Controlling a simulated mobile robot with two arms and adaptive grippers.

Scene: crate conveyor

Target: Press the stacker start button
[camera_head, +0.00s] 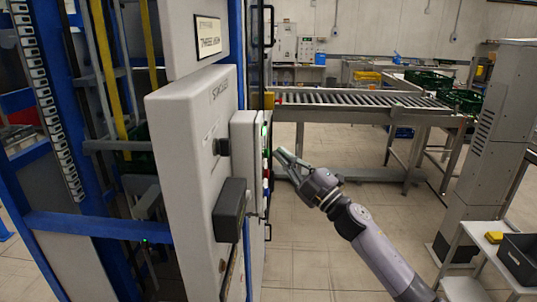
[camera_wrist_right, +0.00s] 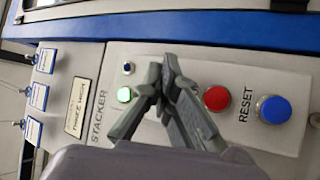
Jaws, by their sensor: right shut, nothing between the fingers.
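The stacker control panel (camera_wrist_right: 200,75) fills the middle of the right wrist view, with the word STACKER printed on it. A red button (camera_wrist_right: 216,98) and a blue button (camera_wrist_right: 273,109) by the word RESET lie further right. My right gripper (camera_wrist_right: 163,72) is shut and empty, its fingers in front of the panel between the green and red buttons. Contact cannot be told. In the head view my right gripper (camera_head: 281,156) is beside the panel's button face (camera_head: 265,150), seen nearly edge-on.
A grey column (camera_head: 487,150) stands right. Open floor lies under my right arm.

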